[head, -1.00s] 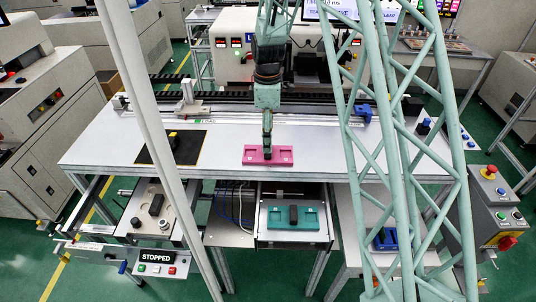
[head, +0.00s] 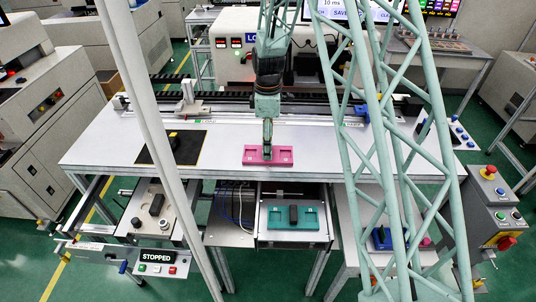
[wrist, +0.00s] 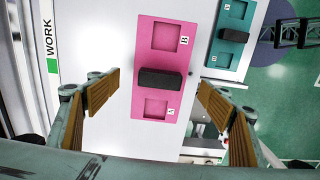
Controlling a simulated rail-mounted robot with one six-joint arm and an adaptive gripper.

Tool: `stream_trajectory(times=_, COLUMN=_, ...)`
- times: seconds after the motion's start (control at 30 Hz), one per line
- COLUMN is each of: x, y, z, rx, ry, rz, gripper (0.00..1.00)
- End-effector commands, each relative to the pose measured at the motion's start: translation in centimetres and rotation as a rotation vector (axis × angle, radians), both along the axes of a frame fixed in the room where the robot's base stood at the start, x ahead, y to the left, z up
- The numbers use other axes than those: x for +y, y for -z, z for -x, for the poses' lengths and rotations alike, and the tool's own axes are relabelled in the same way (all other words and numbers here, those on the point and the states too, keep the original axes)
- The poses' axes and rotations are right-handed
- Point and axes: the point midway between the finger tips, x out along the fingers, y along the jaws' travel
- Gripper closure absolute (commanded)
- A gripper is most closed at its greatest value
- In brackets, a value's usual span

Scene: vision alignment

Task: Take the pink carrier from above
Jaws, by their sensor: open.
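The pink carrier (head: 284,155) lies flat on the white tabletop near its front edge. In the wrist view the pink carrier (wrist: 164,59) has a black block (wrist: 162,79) across its middle and two square recesses lettered A and B. My gripper (head: 267,148) is over the carrier from above in the head view and hides part of it. In the wrist view my gripper (wrist: 158,94) is open, with one tan-padded finger on each side of the block and clear gaps between. The height above the block is hard to tell.
A teal carrier (head: 313,217) with a black block sits in an open drawer below the table's front. A black mat (head: 185,150) lies to the left. A blue part (head: 381,240) is behind the green lattice. The white tabletop (head: 225,133) around the carrier is mostly clear.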

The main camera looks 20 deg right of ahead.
Motion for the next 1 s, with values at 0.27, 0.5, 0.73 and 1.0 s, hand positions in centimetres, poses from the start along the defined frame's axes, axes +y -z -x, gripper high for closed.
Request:
stream_trajectory(times=0.27, x=0.0, y=2.5, z=0.0, rx=0.001, ry=0.0, rz=0.0, gripper=0.27)
stream_trajectory(times=0.5, x=0.0, y=3.4, z=0.0, rx=0.0, ry=0.0, rz=0.0, gripper=0.27)
stream_trajectory(times=0.73, x=0.0, y=3.4, z=0.0, rx=0.0, ry=0.0, rz=0.0, gripper=0.27)
stream_trajectory(times=1.0, x=0.0, y=3.4, z=0.0, rx=0.0, ry=0.0, rz=0.0, gripper=0.27)
